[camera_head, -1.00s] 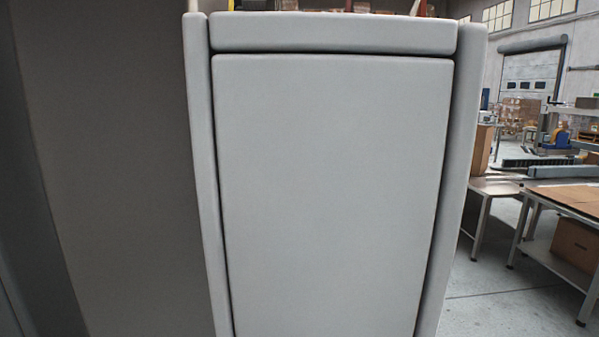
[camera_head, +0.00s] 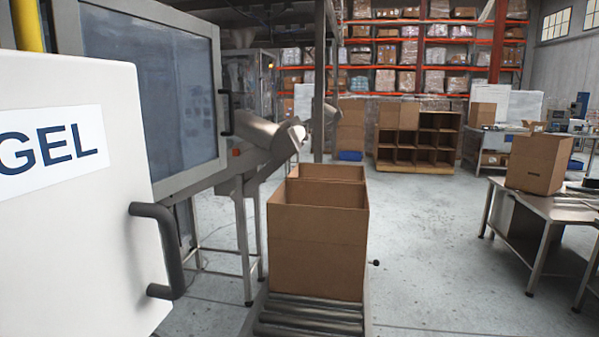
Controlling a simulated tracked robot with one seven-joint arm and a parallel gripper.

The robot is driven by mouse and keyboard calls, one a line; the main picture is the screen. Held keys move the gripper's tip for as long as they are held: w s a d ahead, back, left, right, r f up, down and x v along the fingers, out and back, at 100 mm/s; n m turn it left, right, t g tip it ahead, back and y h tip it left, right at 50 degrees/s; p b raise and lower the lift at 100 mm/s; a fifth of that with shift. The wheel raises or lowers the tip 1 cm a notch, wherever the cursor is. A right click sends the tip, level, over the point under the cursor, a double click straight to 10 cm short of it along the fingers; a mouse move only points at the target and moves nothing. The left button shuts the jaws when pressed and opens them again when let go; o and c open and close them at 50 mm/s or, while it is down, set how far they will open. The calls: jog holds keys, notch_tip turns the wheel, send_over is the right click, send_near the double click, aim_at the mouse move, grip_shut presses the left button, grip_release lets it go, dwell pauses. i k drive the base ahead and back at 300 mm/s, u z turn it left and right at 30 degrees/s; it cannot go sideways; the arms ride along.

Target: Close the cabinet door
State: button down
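A white door or panel (camera_head: 75,235) fills the left edge, close to the camera. It bears a sign (camera_head: 48,152) on which the letters GEL can be read; the rest is cut off by the frame. A dark bar handle (camera_head: 168,250) stands out from its right side. I cannot tell from this view whether this door is open or shut, and no cabinet body or hinge shows. My gripper is not in view.
Behind the door stands a machine with a large glazed panel (camera_head: 150,95). An open carton (camera_head: 318,240) sits on a roller conveyor (camera_head: 310,318). The floor between (camera_head: 430,255) is clear.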

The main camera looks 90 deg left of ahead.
aim_at(175, 54)
jog(key=z, duration=0.4)
jog(key=i, duration=0.2)
jog(key=u, duration=2.8)
jog(key=i, duration=1.15)
jog(key=u, duration=0.95)
jog(key=k, duration=0.65)
